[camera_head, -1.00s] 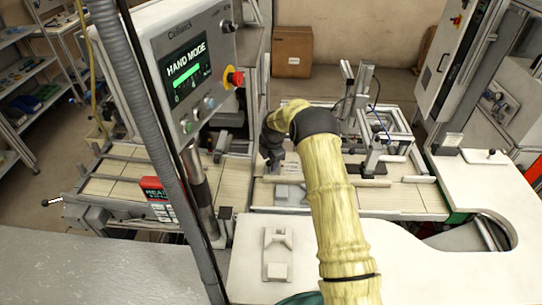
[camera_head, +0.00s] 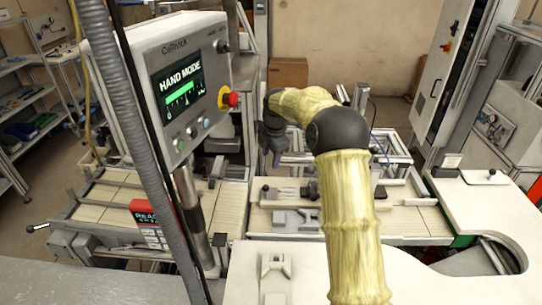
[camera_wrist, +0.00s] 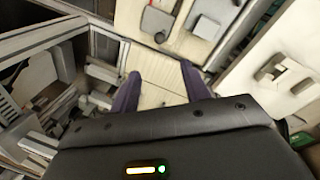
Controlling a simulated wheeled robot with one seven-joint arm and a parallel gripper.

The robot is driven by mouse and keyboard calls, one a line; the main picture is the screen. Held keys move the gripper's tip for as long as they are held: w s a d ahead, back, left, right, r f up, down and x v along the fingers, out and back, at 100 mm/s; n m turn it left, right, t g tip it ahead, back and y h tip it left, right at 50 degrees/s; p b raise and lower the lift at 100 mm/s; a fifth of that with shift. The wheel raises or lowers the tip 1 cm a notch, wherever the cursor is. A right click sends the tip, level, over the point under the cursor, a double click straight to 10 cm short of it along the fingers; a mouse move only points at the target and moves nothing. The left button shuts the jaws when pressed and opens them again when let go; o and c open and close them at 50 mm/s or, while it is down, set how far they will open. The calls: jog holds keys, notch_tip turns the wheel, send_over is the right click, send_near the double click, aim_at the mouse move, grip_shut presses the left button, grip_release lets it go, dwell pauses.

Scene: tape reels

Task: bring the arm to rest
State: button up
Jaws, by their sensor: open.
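My arm, in a yellow cover with dark joints, reaches up from the lower right of the head view and bends left. My gripper (camera_head: 274,150) hangs at its end above the wooden work surface (camera_head: 410,222), left of the arm. In the wrist view its two dark purple fingers (camera_wrist: 160,92) stand apart with bare surface between them. Nothing is held. The gripper is clear of the grey fixture (camera_head: 290,218) on the work surface below it.
A control panel (camera_head: 182,90) reading HAND MODE stands left of the arm on a post. A grey hose runs in front of it. A metal frame stands behind the arm. A white table (camera_head: 400,275) in front holds a light grey fixture (camera_head: 274,275). A cabinet (camera_head: 450,70) stands at right.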

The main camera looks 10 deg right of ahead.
jog(key=shift+s+r, duration=0.1)
jog(key=shift+r, duration=0.5)
jog(key=s+d+f+m, duration=0.1)
jog(key=s+m, duration=1)
jog(key=s, duration=0.6)
jog(key=s+d+f+m, duration=0.2)
jog(key=s+m, duration=0.9)
jog(key=s, duration=0.6)
jog(key=shift+s+d+t+h, duration=0.25)
jog(key=shift+d+t+h, duration=0.05)
jog(key=shift+h, duration=0.1)
